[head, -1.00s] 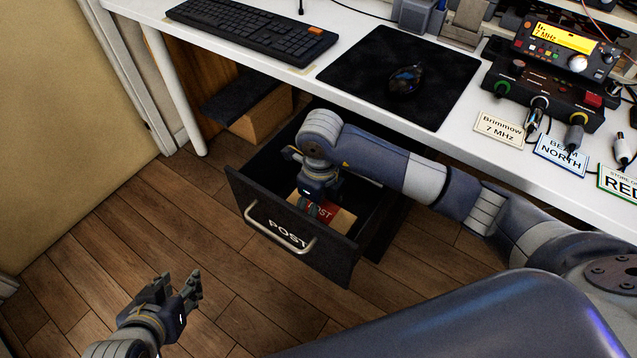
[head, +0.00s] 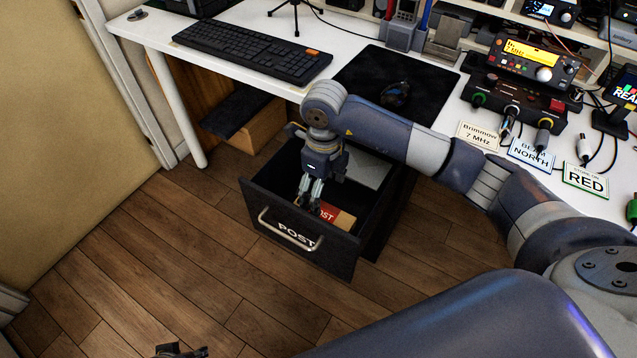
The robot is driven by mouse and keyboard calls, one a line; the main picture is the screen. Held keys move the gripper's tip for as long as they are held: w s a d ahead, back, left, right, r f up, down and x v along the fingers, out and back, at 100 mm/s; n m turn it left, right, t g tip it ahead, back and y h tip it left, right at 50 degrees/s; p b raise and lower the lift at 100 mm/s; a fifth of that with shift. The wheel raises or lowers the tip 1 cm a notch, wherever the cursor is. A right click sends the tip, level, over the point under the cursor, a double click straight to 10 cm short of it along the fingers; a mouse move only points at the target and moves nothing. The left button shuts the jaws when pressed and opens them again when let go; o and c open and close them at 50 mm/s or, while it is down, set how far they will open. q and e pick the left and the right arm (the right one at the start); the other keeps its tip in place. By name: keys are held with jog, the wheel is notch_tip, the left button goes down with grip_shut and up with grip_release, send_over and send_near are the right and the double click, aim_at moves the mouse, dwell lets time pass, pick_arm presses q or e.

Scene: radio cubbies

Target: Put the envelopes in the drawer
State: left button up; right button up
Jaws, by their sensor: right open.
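The black drawer (head: 292,238), marked POST, stands open below the desk. An envelope with a red patch and tan paper (head: 341,217) lies inside, near the front panel. A pale grey flat piece (head: 368,171) shows farther back in the drawer, partly behind my arm; I cannot tell if it is an envelope. My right gripper (head: 309,196) points down into the drawer, open, with its fingertips just above or beside the red and tan envelope. Contact cannot be made out. Only the tips of my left gripper (head: 180,351) show at the bottom edge.
The white desk (head: 318,92) overhangs the drawer's back and carries a keyboard (head: 252,53), a mouse mat (head: 366,75) and radio gear (head: 520,85). A wooden box with a dark top (head: 258,127) stands under the desk. Floor left of the drawer is clear.

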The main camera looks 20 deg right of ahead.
pick_arm(q)
jog(key=shift+s+a+f, duration=0.15)
jog(key=shift+f, duration=0.65)
jog(key=shift+s+a+f, duration=0.15)
jog(key=shift+f, duration=0.6)
pick_arm(e)
jog(key=shift+r, duration=0.75)
jog(key=shift+a, duration=0.1)
